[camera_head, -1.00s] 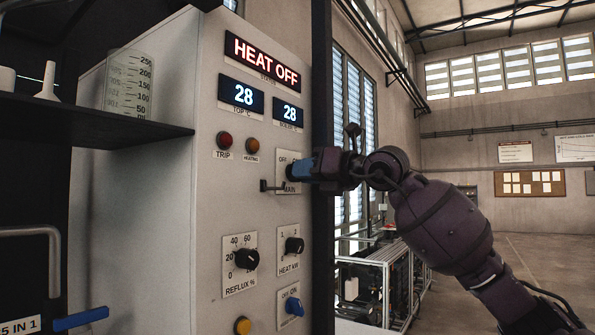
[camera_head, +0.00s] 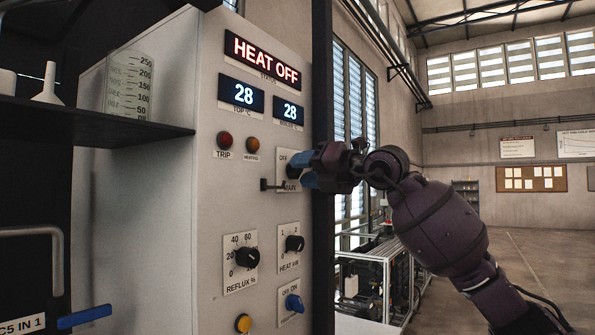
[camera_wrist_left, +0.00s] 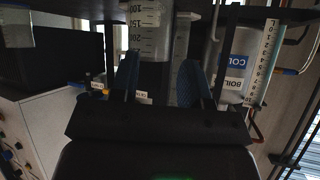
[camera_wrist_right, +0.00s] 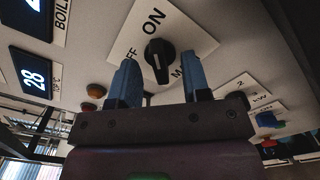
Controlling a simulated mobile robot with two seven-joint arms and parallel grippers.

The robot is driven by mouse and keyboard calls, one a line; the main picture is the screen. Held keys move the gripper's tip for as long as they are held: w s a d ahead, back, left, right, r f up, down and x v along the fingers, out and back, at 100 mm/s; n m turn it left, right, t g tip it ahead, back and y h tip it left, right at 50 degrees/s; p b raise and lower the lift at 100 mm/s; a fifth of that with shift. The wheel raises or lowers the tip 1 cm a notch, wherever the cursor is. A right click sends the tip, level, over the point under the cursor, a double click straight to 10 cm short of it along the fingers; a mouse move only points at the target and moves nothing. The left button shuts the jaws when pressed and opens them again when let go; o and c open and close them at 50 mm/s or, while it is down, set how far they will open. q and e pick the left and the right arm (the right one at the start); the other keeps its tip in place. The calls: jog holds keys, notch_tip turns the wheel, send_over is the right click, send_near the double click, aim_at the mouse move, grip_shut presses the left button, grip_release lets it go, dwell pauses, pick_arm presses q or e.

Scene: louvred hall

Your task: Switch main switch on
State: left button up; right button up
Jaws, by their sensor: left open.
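The main switch is a black knob (camera_wrist_right: 160,60) on a white plate (camera_wrist_right: 178,28) marked ON, with a partly covered OFF, in the right wrist view. My right gripper (camera_wrist_right: 158,68) is open, its two blue fingers on either side of the knob; I cannot tell whether they touch it. A pale mark shows on the knob, but its setting is unclear. In the head view the gripper (camera_head: 300,170) covers most of the MAIN plate (camera_head: 283,156). The display (camera_head: 262,60) reads HEAT OFF. My left gripper (camera_wrist_left: 158,75) is open and empty.
A dark latch-like handle (camera_head: 270,185) juts out beside the MAIN plate. Below are the reflux knob (camera_head: 246,257), the heat knob (camera_head: 294,243) and a blue switch (camera_head: 293,303). A shelf (camera_head: 90,122) with a graduated beaker (camera_head: 130,85) stands left. Open floor lies right.

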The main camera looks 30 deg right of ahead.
aim_at(302, 171)
jog(key=shift+b+v, duration=0.5)
jog(key=shift+v, duration=1.25)
pick_arm(q)
jog(key=f, duration=0.1)
jog(key=s+f, duration=0.1)
jog(key=shift+f+b, duration=0.35)
pick_arm(e)
jog(key=v, duration=0.3)
jog(key=shift+s, duration=0.25)
pick_arm(q)
jog(key=shift+w+r, duration=0.15)
